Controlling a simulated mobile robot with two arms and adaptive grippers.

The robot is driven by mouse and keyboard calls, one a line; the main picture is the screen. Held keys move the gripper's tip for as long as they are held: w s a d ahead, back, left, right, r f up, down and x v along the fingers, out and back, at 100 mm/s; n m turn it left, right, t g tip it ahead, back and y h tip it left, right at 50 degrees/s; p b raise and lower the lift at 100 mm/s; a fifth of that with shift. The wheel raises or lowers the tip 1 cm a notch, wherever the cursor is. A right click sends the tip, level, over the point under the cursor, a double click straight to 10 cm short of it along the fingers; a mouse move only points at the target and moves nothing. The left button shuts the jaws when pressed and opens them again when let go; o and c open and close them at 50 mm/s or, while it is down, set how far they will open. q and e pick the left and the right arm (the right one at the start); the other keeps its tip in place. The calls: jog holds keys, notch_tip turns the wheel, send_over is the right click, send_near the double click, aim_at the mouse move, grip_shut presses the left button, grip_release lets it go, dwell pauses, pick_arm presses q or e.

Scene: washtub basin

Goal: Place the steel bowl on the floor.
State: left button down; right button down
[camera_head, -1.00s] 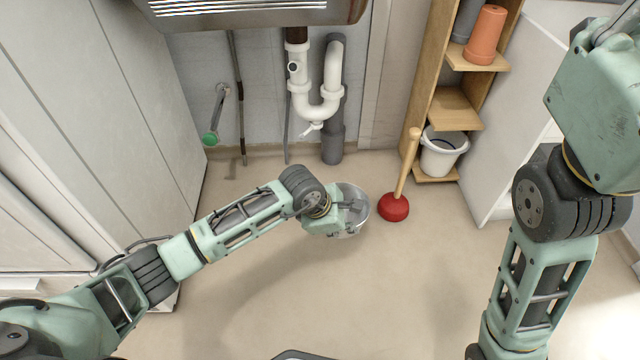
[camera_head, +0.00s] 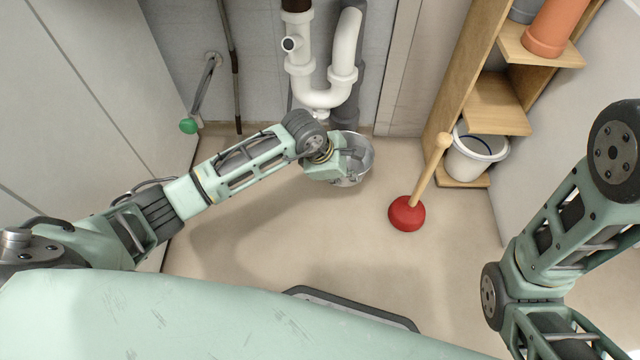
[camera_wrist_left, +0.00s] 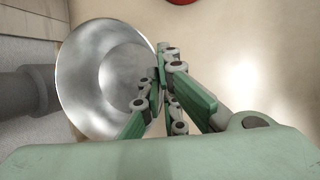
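The shiny steel bowl (camera_head: 367,154) is below the drain pipes, with its open side up in the head view. It fills the left half of the left wrist view (camera_wrist_left: 88,78). My left gripper (camera_head: 350,160) is at the bowl's near side and hides part of it. In the left wrist view its fingers (camera_wrist_left: 160,84) are closed on the bowl's rim, one inside and one outside. I cannot tell whether the bowl's base touches the beige floor (camera_head: 290,235). My right arm shows at the right, but its gripper is out of view.
A red plunger (camera_head: 407,213) with a wooden handle stands right of the bowl. A wooden shelf (camera_head: 497,104) with a white bucket (camera_head: 474,153) is at the right. White drain pipes (camera_head: 345,60) hang behind. Floor in front of the bowl is clear.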

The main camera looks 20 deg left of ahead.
pick_arm(q)
jog(key=a+f+b, duration=0.2)
jog(key=f, duration=0.1)
jog(key=a+f+b, duration=0.2)
jog(key=b, duration=0.1)
jog(key=a+f+b, duration=0.2)
jog(key=a+f, duration=0.1)
jog(key=shift+f, duration=0.3)
jog(key=shift+r, duration=0.2)
jog(key=shift+f, duration=0.15)
jog(key=c, duration=2)
grip_release()
